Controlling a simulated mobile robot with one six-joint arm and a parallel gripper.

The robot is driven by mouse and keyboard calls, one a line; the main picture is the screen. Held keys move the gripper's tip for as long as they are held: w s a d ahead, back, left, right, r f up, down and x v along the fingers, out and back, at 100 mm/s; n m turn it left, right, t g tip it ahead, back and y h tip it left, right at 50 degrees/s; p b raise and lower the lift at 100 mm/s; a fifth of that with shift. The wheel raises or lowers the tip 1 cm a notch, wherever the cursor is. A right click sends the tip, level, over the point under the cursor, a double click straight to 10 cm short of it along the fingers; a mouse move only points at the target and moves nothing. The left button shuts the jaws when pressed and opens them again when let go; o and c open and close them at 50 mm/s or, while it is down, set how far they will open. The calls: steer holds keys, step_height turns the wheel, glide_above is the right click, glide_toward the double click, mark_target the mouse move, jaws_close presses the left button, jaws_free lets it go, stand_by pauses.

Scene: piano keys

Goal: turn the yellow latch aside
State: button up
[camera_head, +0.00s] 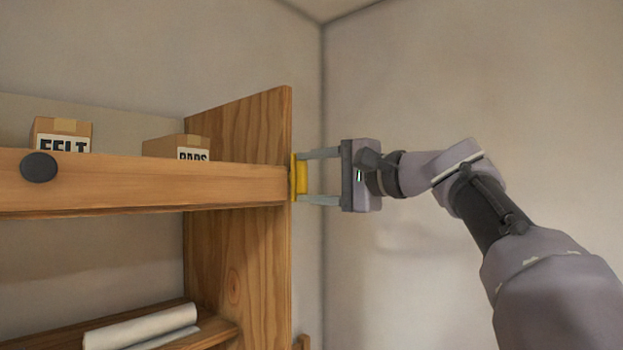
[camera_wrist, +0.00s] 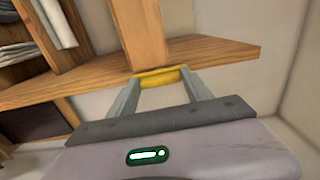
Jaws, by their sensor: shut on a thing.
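The yellow latch (camera_head: 300,177) sits at the right end of the wooden rail (camera_head: 150,184), against the front edge of the upright side panel. My gripper (camera_head: 308,177) reaches it from the right, with one finger above and one below, and is shut on it. In the wrist view the yellow latch (camera_wrist: 160,77) lies between the two grey fingertips of my gripper (camera_wrist: 160,82), against the wooden edge. The latch's far side and its pivot are hidden.
A box marked FELT (camera_head: 62,133) and a second labelled box (camera_head: 176,147) stand behind the rail. A round dark knob (camera_head: 39,167) is on the rail. A white roll (camera_head: 140,327) lies on the lower shelf. Bare wall (camera_head: 450,80) is at the right.

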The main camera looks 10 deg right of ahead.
steer(key=o, duration=1.4)
steer(key=shift+s, duration=0.1)
steer(key=shift+c, duration=0.2)
steer(key=b+v, duration=0.3)
steer(key=v, duration=1.4)
steer(key=shift+s+d, duration=0.15)
